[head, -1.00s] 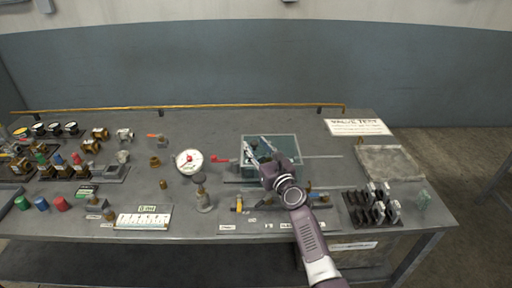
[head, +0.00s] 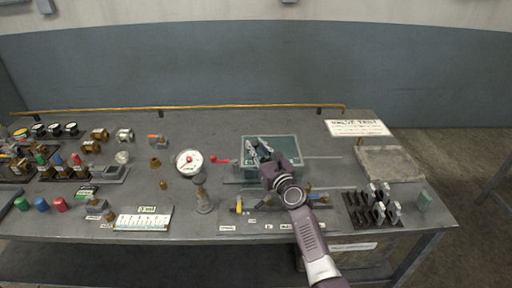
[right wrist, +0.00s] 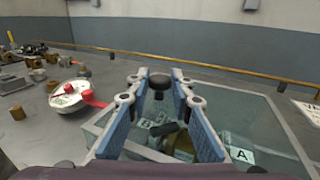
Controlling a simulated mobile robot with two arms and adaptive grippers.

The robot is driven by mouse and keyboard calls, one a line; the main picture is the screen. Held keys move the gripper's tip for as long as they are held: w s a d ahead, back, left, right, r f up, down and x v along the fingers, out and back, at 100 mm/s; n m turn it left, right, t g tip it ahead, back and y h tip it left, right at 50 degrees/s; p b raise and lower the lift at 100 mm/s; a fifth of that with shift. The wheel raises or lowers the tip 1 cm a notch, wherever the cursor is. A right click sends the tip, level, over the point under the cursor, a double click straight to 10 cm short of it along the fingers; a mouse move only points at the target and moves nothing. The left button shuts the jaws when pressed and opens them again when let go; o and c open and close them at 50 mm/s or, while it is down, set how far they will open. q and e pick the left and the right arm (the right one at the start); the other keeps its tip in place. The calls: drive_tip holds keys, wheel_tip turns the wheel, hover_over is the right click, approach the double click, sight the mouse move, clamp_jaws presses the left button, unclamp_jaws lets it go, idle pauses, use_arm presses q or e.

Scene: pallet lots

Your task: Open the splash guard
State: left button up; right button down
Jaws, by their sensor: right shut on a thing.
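The splash guard (head: 285,143) is a clear, greenish rectangular panel lying over the fixture right of the pressure gauge; it looks down and closed. It also shows in the right wrist view (right wrist: 262,118), with labels A and B and fittings visible through it. A dark round knob (right wrist: 159,79) stands up between my right fingertips. My right gripper (head: 258,148) is over the panel, shut on this knob; the fingers also show in the right wrist view (right wrist: 159,92). The arm hides the panel's near right part. My left gripper is not in view.
The gauge (head: 188,162) and a red-handled valve (head: 219,159) stand close to the guard's left. A dark rack (head: 366,212) of several parts is at the right front. A grey tray (head: 392,164) lies at the back right. A brass rail (head: 200,107) runs along the back edge.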

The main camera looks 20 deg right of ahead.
drive_tip(key=s+d+b, duration=0.1)
drive_tip(key=s+d, duration=0.1)
drive_tip(key=d, duration=0.7)
drive_tip(key=s+d+b, duration=0.2)
drive_tip(key=s+d, duration=0.1)
drive_tip(key=d, duration=0.6)
drive_tip(key=shift+s+d, duration=0.2)
drive_tip(key=shift+d, duration=0.1)
drive_tip(key=shift+f, duration=0.1)
drive_tip(key=c, duration=1.7)
unclamp_jaws()
drive_tip(key=shift+c, duration=0.2)
drive_tip(key=s+d, duration=0.1)
drive_tip(key=s, duration=1.1)
drive_tip(key=shift+d, duration=0.15)
